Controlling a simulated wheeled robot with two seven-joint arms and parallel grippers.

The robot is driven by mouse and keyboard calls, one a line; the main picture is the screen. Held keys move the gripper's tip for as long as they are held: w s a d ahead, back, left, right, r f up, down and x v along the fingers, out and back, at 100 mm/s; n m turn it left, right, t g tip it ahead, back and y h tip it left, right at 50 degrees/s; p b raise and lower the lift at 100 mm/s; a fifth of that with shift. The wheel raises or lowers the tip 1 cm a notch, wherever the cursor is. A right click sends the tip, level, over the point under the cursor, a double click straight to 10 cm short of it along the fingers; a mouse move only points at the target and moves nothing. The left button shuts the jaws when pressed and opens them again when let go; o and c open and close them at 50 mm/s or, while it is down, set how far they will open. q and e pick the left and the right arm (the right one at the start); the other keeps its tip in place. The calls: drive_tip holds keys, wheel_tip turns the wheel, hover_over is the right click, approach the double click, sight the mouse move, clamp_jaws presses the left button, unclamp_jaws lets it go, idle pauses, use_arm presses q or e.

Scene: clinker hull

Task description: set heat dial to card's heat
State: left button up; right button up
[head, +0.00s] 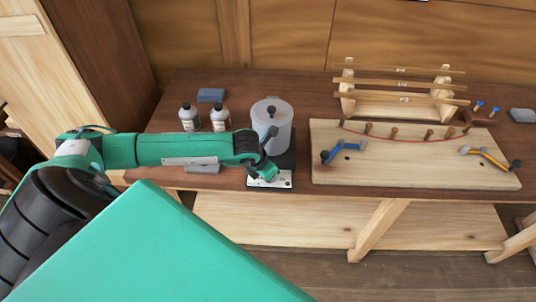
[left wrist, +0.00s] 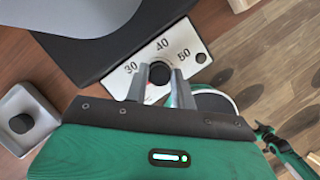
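The heat dial (left wrist: 159,73) is a dark round knob on a white panel (left wrist: 115,84) marked 30, 40 and 50; the 40 stands just above the knob in the left wrist view. My left gripper (left wrist: 160,80) has a finger against each side of the knob. Its pointer is hard to make out between the fingers. In the head view the panel (head: 283,181) shows in front of a pale lidded pot (head: 278,130), with my left gripper (head: 265,174) over it. I cannot pick out a card with a readable heat. My right gripper is not in view.
Two dark-capped bottles (head: 190,119) and a blue-grey block (head: 211,95) stand left of the pot. On the right, a pale board (head: 400,170) carries pegs and two clamp-like tools (head: 341,150), with a wooden rack (head: 348,88) behind. The bench's front edge is close to the panel.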

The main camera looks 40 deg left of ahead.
use_arm(q)
drive_tip(key=shift+c, duration=1.2)
drive_tip(key=shift+a+f+m+b, duration=0.1)
drive_tip(key=shift+m+b, duration=0.2)
drive_tip(key=shift+b, duration=0.25)
drive_tip(key=m+h+b, duration=0.1)
drive_tip(key=m+b, duration=0.2)
drive_tip(key=b, duration=0.2)
drive_tip(key=m+g+h+b, duration=0.1)
drive_tip(key=m+b, duration=0.3)
drive_tip(key=shift+w+a+f+h+b, duration=0.1)
drive_tip(key=shift+w+h+b, duration=0.1)
drive_tip(key=shift+h+b, duration=0.15)
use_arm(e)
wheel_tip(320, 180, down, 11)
use_arm(q)
drive_tip(key=m+g+b, duration=0.1)
drive_tip(key=m+b, duration=0.2)
drive_tip(key=shift+h, duration=0.25)
drive_tip(key=shift+r+m+g+b, duration=0.25)
drive_tip(key=shift+m+g+b, duration=0.15)
drive_tip(key=shift+m+b, duration=0.25)
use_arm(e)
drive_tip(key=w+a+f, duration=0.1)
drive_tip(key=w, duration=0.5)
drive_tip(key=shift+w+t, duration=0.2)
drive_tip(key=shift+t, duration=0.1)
use_arm(q)
drive_tip(key=o, duration=1)
